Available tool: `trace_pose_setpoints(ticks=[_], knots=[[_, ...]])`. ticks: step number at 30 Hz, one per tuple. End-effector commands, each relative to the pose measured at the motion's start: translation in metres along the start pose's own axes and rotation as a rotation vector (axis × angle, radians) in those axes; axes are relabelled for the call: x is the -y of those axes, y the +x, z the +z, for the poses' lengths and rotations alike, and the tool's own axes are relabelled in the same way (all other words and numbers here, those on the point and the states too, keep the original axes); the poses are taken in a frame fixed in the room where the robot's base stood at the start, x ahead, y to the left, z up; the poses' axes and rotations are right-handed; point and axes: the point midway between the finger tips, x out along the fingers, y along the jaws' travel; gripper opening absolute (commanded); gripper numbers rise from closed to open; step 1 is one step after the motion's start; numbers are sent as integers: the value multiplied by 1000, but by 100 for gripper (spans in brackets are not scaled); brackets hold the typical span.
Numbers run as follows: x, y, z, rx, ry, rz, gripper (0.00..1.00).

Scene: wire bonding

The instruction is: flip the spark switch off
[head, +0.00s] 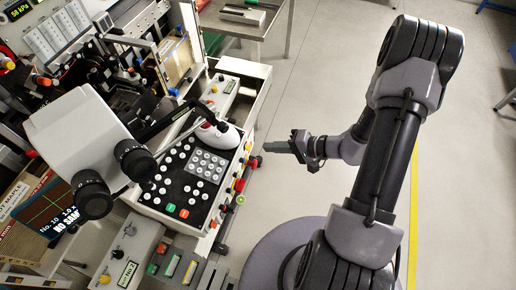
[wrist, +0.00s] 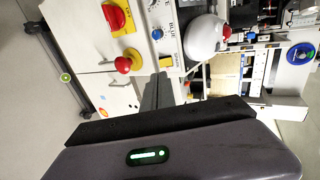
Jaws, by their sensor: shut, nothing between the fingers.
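The bonding machine's front edge (head: 232,200) carries several red and yellow controls in the head view. In the wrist view, its front panel shows a red handle on a yellow plate (wrist: 117,17), a red mushroom button (wrist: 124,65) and a small blue knob (wrist: 157,34). I cannot tell which control is the spark switch; its lever and position are too small or hidden. My gripper (head: 270,147) is shut and empty, just right of the machine's front edge, pointing at it. In the wrist view, my fingers (wrist: 157,90) reach up toward the panel, apparently apart from it.
A white rounded control (head: 218,135) sits beside the black keypad (head: 170,180). A white microscope (head: 85,135) overhangs the machine's left side. A grey control box (head: 125,255) stands in front at the lower left. A bench (head: 265,15) is behind. The floor right of the machine is clear.

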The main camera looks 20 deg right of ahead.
Motion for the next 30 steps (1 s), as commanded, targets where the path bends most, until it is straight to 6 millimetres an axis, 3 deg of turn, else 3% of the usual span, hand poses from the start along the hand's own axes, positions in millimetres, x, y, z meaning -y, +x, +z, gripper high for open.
trace_pose_setpoints(ticks=[3, 9, 30], knots=[[-2, 25, 1, 3, -2, 0, 0], [-1, 48, 0, 0, 0, 0, 0], [-2, 57, 0, 0, -1, 1, 0]])
